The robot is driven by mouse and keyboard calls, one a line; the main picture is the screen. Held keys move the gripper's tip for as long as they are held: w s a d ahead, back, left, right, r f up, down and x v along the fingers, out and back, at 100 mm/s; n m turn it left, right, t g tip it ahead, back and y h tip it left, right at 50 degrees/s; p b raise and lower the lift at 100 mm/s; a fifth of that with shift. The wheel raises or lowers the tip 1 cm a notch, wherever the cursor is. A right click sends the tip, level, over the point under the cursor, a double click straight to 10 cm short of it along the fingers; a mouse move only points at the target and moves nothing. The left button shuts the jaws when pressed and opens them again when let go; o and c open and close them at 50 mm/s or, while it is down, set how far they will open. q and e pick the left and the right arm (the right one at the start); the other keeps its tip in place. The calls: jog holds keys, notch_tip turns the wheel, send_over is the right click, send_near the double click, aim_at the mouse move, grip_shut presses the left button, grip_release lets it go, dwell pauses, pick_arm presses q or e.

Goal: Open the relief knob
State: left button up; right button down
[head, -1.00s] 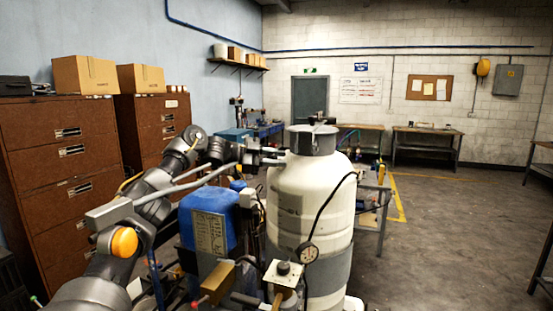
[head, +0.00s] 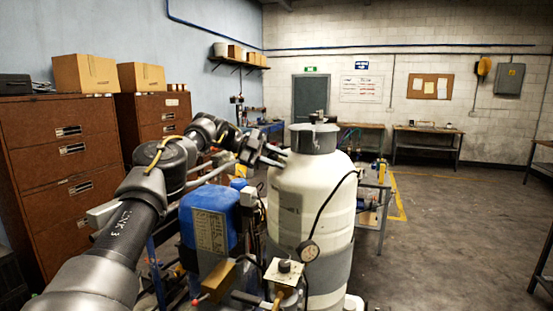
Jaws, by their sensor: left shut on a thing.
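A white tank (head: 297,205) with a grey collar (head: 314,141) stands upright on the line striper. My left gripper (head: 279,156) is at the upper left shoulder of the tank, just below the collar. Its jaws are shut on a small part that is too small and too covered to make out. I cannot tell which part is the relief knob. A dark knob (head: 284,266) sits on a pale plate low in front of the tank, away from my gripper. Another dark part (head: 314,118) is on top of the collar. My right gripper is out of view.
A blue box-shaped unit (head: 210,222) stands left of the tank, below my left arm. Brown drawer cabinets (head: 65,165) stand at the left. The floor (head: 450,230) at the right is clear.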

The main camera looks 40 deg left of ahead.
pick_arm(q)
jog(key=shift+m+g, duration=0.5)
jog(key=shift+m, duration=0.1)
jog(key=o, duration=1)
